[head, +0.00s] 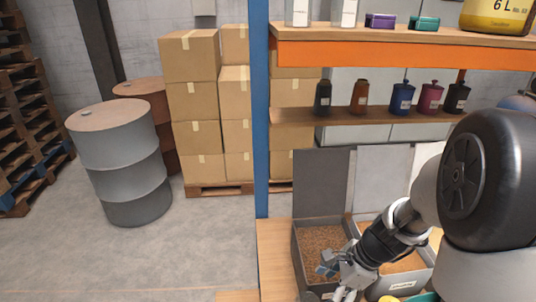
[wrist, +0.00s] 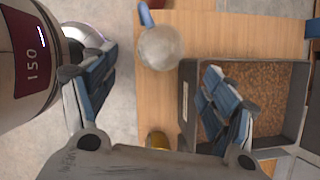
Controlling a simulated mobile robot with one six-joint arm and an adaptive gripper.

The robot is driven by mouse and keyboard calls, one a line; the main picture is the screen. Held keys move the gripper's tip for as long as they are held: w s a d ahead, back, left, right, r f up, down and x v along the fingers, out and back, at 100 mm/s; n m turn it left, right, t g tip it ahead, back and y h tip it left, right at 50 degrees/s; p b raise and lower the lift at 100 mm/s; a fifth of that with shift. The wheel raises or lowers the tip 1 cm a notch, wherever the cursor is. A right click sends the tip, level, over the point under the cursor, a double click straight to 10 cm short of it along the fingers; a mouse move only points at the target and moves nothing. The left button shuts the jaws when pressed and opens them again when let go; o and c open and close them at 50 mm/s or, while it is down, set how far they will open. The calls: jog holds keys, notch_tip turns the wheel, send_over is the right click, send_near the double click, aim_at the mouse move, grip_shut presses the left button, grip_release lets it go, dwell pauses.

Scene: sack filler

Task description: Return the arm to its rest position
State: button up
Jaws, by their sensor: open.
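My gripper (head: 335,278) is low at the right of the head view, over the front of a grey open bin (head: 300,262) filled with brown grains. In the wrist view my gripper (wrist: 160,88) has its two blue-padded fingers spread wide apart, with nothing between them. The right finger overlaps the grain bin (wrist: 300,105) in that picture. The left finger is over the floor side. My arm bends down from the right in the head view and hides part of the bins.
A translucent round cup or scoop (wrist: 160,47) with a blue handle stands on the wooden bench (wrist: 215,35). A second bin (head: 408,282) is beside the first. An orange-edged shelf (head: 400,54) with bottles is above. A grey drum (head: 122,160) and stacked boxes (head: 192,95) stand left; floor between is clear.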

jog(key=s+a+r+n+t+h, duration=0.3)
jog(key=s+a+r+n+h, duration=0.1)
jog(key=s+r+n, duration=1)
jog(key=shift+r+n, duration=2.35)
jog(key=shift+n, duration=0.95)
